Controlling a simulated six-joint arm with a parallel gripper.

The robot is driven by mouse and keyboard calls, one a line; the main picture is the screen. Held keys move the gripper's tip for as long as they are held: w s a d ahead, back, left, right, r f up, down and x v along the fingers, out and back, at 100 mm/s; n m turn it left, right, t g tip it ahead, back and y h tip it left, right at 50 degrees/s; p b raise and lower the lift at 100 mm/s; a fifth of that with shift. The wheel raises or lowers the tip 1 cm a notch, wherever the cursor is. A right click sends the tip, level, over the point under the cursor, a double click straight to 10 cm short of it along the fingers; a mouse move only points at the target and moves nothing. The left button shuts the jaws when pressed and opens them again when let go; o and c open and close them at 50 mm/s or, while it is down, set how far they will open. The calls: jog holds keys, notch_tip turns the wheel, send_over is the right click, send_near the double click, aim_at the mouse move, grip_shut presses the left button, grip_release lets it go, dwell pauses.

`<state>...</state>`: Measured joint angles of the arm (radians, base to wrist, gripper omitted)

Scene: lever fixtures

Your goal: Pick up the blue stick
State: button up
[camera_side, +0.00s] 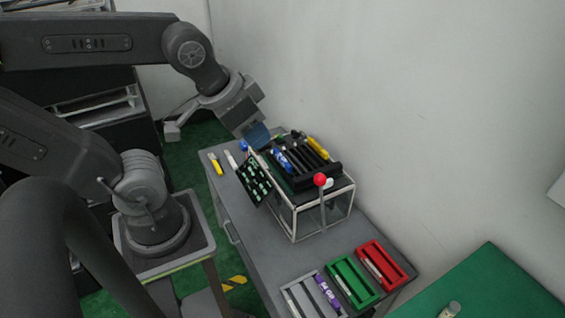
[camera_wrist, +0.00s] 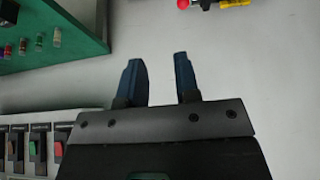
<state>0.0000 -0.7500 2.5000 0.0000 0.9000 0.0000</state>
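A blue stick-like piece (camera_side: 282,162) lies in the black slotted rack (camera_side: 327,173) on top of the white-framed box, in the side view. I cannot make it out in the wrist view. My gripper (camera_side: 259,139) is above and left of the rack, close to its left end; the exact gap is hard to tell. In the wrist view my gripper (camera_wrist: 157,68) has its two dark blue fingers apart, with nothing between them.
A red-knobbed lever (camera_side: 320,180) stands at the box's front. A black button panel (camera_side: 255,181) leans at its left. Grey, green (camera_side: 340,268) and red (camera_side: 366,250) trays sit at the table's near end. A wall (camera_side: 400,100) rises behind.

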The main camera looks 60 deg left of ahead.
jog(key=shift+o, duration=1.4)
jog(key=m+g+y, duration=0.1)
jog(key=m+g, duration=0.5)
jog(key=m, duration=1.2)
send_over(282, 157)
jog(key=d, duration=0.1)
notch_tip(282, 157, down, 27)
jog(key=shift+w+r, duration=0.1)
jog(key=shift+w, duration=0.05)
jog(key=shift+a+f, duration=0.15)
jog(key=shift+f, duration=0.85)
jog(key=shift+a+f, duration=0.2)
jog(key=shift+f, duration=0.75)
jog(key=shift+a+f, duration=0.15)
jog(key=shift+f, duration=0.85)
jog(key=shift+f, duration=0.2)
